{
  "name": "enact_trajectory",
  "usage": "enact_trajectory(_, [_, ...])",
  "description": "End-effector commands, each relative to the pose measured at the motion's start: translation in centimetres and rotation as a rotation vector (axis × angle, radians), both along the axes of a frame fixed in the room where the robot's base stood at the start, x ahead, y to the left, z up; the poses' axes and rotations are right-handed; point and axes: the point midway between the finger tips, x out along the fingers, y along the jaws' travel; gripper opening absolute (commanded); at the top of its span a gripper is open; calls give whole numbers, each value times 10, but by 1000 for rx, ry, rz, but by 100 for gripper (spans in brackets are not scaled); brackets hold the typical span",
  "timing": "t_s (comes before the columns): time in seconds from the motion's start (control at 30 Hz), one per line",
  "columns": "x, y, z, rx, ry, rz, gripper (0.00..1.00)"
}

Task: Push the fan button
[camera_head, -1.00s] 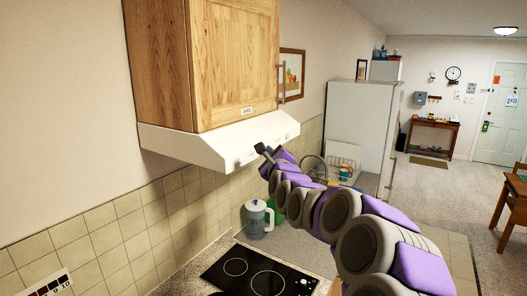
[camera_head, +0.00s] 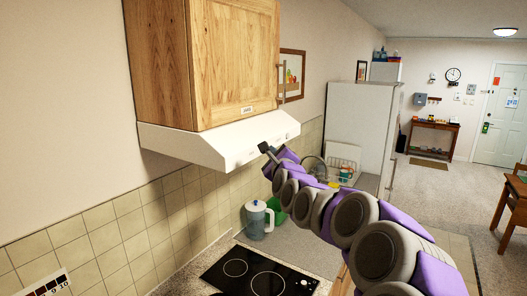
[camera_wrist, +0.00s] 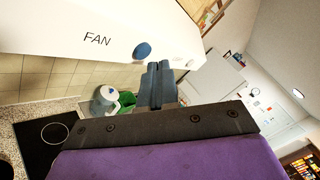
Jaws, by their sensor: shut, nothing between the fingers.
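The white range hood (camera_head: 190,146) hangs under the wooden cabinet in the head view. In the wrist view its front (camera_wrist: 50,30) carries the printed word FAN (camera_wrist: 97,39). A round dark blue button (camera_wrist: 142,50) sits just right of that word. My gripper (camera_wrist: 158,66) is shut and empty. Its tips appear just below and right of the blue button; I cannot tell whether they touch it. In the head view my gripper (camera_head: 265,149) is by the hood's front lower right part, where the button is hard to make out.
A second small knob (camera_wrist: 189,64) is farther right on the hood. Below are a black cooktop (camera_head: 262,272), a blue-lidded pitcher (camera_head: 256,220) and a green item (camera_head: 277,210). A dish rack (camera_head: 343,168) and a white fridge (camera_head: 358,125) stand beyond.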

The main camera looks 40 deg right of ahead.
Motion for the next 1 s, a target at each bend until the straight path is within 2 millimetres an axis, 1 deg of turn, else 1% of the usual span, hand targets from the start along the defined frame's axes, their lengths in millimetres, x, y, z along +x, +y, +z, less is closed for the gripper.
enact_trajectory(0.2, [-19, -7, 0, 1, -6, -1, 0])
enact_trajectory(0.6, [-50, -21, -1, 3, -4, -1, 0])
enact_trajectory(0.7, [-53, -22, 0, 0, -2, 0, 0])
enact_trajectory(1.0, [-53, -22, 0, 0, -1, 1, 0])
